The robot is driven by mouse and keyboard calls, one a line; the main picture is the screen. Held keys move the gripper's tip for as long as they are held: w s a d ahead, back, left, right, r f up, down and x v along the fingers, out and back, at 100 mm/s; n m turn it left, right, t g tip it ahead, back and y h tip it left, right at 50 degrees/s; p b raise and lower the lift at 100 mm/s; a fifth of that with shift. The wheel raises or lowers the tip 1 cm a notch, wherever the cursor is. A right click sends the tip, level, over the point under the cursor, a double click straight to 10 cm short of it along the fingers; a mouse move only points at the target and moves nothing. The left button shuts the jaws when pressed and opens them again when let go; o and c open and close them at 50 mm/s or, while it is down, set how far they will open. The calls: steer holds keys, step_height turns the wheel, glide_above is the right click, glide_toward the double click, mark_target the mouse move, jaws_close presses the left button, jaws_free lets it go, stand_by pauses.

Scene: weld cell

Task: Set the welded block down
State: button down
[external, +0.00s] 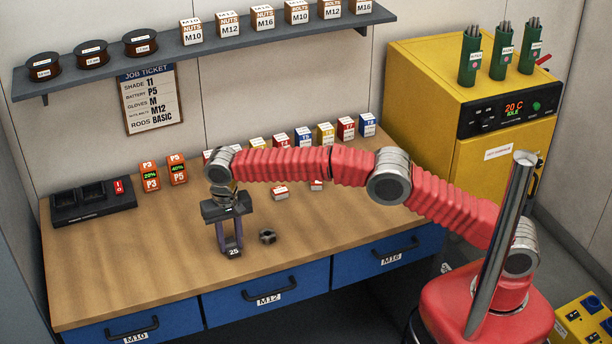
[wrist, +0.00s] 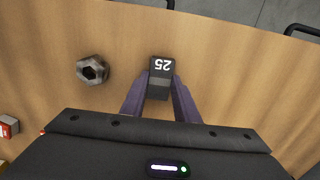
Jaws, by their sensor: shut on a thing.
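The block (external: 234,253) is small and dark, with a white "25" on one face. It also shows in the wrist view (wrist: 160,66), between the tips of my purple fingers. My gripper (external: 232,246) points down over the left middle of the workbench (external: 130,255) and is shut on the block. The block is at or just above the bench top; I cannot tell if it touches.
A black charging dock (external: 93,202) and battery packs (external: 150,177) stand at the back left. A yellow oven (external: 470,100) stands at the right. The bench's front left is clear.

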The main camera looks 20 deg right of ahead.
mark_target(231, 245)
steer(key=c, duration=1.4)
jaws_free()
steer(key=shift+f, duration=0.1)
steer(key=shift+o, duration=0.2)
steer(key=shift+r, duration=3.85)
steer(key=shift+w+d+r, duration=0.1)
